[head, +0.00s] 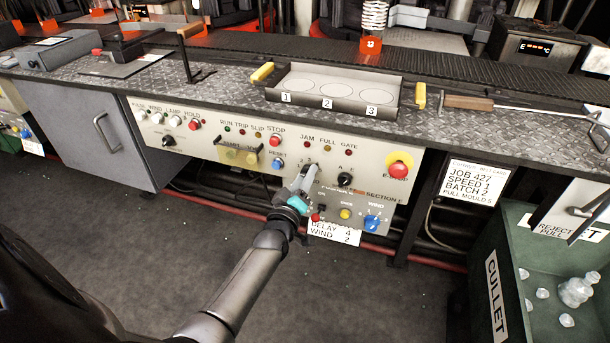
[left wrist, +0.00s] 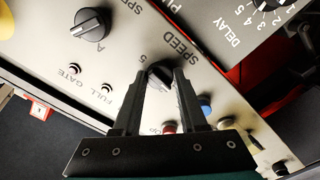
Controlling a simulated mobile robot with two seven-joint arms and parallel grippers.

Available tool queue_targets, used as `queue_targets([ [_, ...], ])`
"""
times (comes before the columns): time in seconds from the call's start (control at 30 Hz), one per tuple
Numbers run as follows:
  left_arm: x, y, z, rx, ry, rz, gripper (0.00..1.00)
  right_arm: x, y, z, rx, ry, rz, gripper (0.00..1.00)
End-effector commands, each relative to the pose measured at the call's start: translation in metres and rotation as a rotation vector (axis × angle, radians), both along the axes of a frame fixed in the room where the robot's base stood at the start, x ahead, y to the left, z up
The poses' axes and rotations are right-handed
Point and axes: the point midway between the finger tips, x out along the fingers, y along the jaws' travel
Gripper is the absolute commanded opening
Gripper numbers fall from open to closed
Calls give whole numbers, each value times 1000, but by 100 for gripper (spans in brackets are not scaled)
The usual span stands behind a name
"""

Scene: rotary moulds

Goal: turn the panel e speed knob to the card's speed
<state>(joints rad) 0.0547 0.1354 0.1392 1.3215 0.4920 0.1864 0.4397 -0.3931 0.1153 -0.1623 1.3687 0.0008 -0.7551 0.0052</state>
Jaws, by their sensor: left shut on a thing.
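My left gripper (head: 303,182) reaches the middle of the cream control panel (head: 262,180). In the left wrist view, its two dark fingers (left wrist: 164,85) are shut on a black knob (left wrist: 159,72) beside the word SPEED. In the head view the fingers cover most of the knob. The white card (head: 470,184) right of the panel reads JOB 427, SPEED 1, BATCH 2, PULL MOULD 5. My right gripper is not in view.
A black selector knob (head: 345,180) and a red emergency stop (head: 398,168) sit right of the gripper. A blue wind knob (head: 372,222) is below right. A tray (head: 335,103) stands on the bench above. A green cullet bin (head: 497,275) is at right.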

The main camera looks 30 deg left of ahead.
Motion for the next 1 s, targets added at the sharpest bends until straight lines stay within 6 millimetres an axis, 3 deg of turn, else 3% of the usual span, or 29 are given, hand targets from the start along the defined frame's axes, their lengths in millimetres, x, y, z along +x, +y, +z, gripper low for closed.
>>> queue_targets([
  [0.3, 0, 0, -1, -100, -22, 0, 0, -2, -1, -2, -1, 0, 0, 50],
  [0.77, 0, 0, -1, -115, -26, 0, 0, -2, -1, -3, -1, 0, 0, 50],
  [0.8, 0, 0, -1, -115, -26, 0, 44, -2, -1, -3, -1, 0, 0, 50],
  [1.0, 0, 0, -1, -113, -26, 0, 66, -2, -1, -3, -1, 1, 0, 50],
])
